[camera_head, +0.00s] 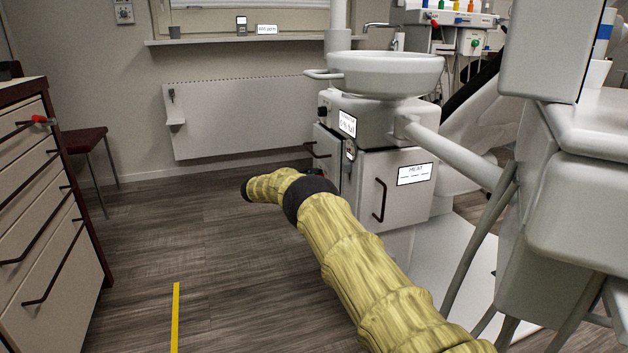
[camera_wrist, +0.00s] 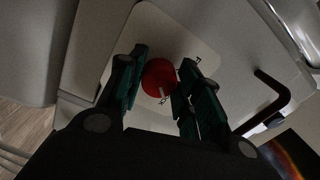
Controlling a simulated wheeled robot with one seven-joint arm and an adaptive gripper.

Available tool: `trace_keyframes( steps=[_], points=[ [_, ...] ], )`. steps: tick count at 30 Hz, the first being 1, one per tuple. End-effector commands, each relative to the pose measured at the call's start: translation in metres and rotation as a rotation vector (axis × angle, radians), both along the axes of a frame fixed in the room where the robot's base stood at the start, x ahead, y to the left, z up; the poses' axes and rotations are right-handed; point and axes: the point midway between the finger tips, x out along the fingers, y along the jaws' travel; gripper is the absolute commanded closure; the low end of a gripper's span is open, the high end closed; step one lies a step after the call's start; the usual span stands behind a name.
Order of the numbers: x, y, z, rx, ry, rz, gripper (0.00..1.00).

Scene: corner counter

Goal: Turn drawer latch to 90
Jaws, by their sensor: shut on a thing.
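In the wrist view, a round red latch knob (camera_wrist: 158,76) with a pale pointer line sits on a light rounded plate (camera_wrist: 190,36). The pointer slants toward the lower right. Small marks beside the knob are too small to read. My gripper (camera_wrist: 162,85) has its green-padded fingers on either side of the knob and is shut on it. In the head view, my yellow-sleeved arm reaches to the pale dental-unit cabinet (camera_head: 412,207); the fingers and knob are hidden there.
A dark bar handle (camera_wrist: 272,98) is right of the knob in the wrist view. In the head view, a basin (camera_head: 385,73) tops the cabinet. A drawer unit (camera_head: 60,240) with a red latch (camera_head: 40,119) stands left, with open floor between.

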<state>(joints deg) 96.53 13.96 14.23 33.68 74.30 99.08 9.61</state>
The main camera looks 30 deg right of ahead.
Motion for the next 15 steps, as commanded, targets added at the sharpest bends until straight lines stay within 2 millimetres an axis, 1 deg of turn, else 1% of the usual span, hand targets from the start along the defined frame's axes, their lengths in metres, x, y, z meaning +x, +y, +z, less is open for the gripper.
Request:
trace_keyframes(
  steps=[6,15],
  points=[
    [-0.0009,-0.0002,-0.0018,-0.013,-0.057,-0.003,0.90],
    [-0.0008,0.0001,-0.0021,-0.017,-0.073,-0.003,0.90]
  ],
)
